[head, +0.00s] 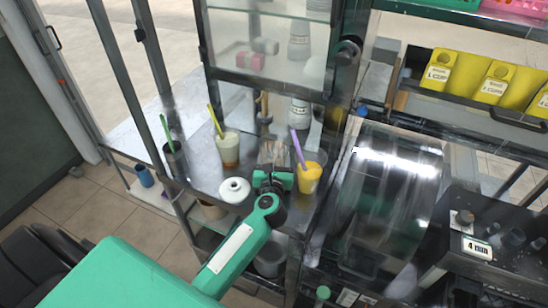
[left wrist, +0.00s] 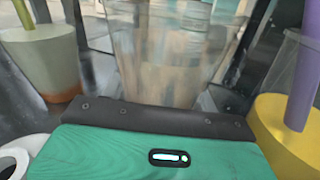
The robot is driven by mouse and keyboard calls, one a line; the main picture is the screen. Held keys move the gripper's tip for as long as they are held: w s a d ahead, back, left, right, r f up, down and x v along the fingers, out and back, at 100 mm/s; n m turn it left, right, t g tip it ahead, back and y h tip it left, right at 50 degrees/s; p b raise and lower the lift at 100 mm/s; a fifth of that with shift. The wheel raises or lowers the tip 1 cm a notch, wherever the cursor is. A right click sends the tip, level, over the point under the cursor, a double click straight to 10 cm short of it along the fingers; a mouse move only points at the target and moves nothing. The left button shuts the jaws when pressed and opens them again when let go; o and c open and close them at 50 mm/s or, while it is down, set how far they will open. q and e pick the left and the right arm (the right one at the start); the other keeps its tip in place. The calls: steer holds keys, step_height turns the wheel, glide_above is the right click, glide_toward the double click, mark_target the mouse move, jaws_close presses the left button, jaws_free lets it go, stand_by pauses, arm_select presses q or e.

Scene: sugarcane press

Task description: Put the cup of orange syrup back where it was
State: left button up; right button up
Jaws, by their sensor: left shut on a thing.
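My left gripper (head: 272,178) is shut on a clear cup (head: 273,152) at the counter's front. In the left wrist view the clear cup (left wrist: 170,55) stands upright straight ahead of the gripper; its fingertips are hidden. I cannot tell whether its base touches the counter. A cup of yellow-orange stuff (head: 310,180) with a purple stick stands close to the right of the gripper; it also shows in the left wrist view (left wrist: 285,130). A pale cup with an orange-brown bottom (head: 228,150) and a yellow-green stick stands to the left. My right gripper is not in view.
A white round pot (head: 234,189) sits just left of the gripper at the counter edge. A dark cup with a green stick (head: 174,155) stands further left. A glass cabinet (head: 270,50) is above the counter. A clear-covered machine (head: 385,200) stands to the right.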

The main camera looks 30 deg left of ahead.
arm_select(q)
steer(key=shift+f, duration=0.1)
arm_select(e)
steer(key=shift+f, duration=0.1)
arm_select(q)
steer(key=o, duration=0.9)
steer(key=shift+o, duration=0.3)
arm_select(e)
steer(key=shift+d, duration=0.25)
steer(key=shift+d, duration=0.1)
arm_select(q)
steer(key=b+v, duration=0.2)
steer(key=v, duration=0.8)
steer(key=shift+s+d+b, duration=0.25)
steer(key=shift+s+b, duration=0.1)
steer(key=shift+b, duration=0.05)
steer(key=shift+s+d, duration=0.25)
steer(key=shift+s, duration=0.35)
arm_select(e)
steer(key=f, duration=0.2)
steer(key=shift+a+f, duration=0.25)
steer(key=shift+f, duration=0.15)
arm_select(q)
steer(key=shift+r, duration=0.25)
